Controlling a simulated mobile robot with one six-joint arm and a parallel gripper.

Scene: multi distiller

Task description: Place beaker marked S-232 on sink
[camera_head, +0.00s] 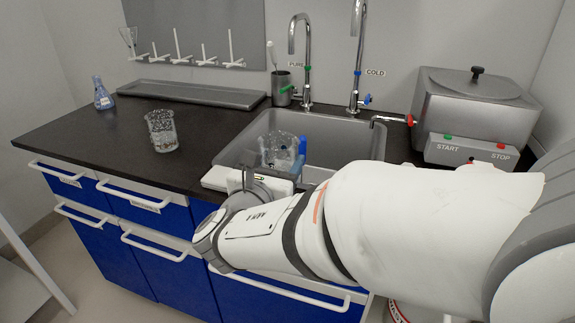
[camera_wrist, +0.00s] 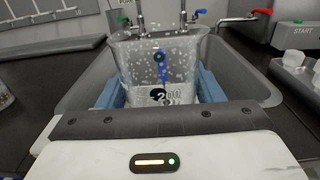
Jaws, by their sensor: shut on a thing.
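My gripper (camera_head: 270,165) reaches over the front edge of the grey sink (camera_head: 340,137). It is shut on a clear glass beaker (camera_head: 278,148), which stands upright between the blue fingers. In the wrist view the beaker (camera_wrist: 160,65) fills the middle, with a finger (camera_wrist: 210,88) on each side. Its printed marking is partly hidden and I cannot read S-232 on it. The beaker is over or inside the sink basin; whether it touches the basin floor I cannot tell. The sink basin (camera_wrist: 247,85) surrounds it in the wrist view.
Another glass beaker (camera_head: 161,131) stands on the black counter to the left, with a blue-liquid flask (camera_head: 103,94) farther back. Two tall taps, PURE (camera_head: 305,60) and COLD (camera_head: 357,60), rise behind the sink. A steel distiller (camera_head: 475,110) stands at right.

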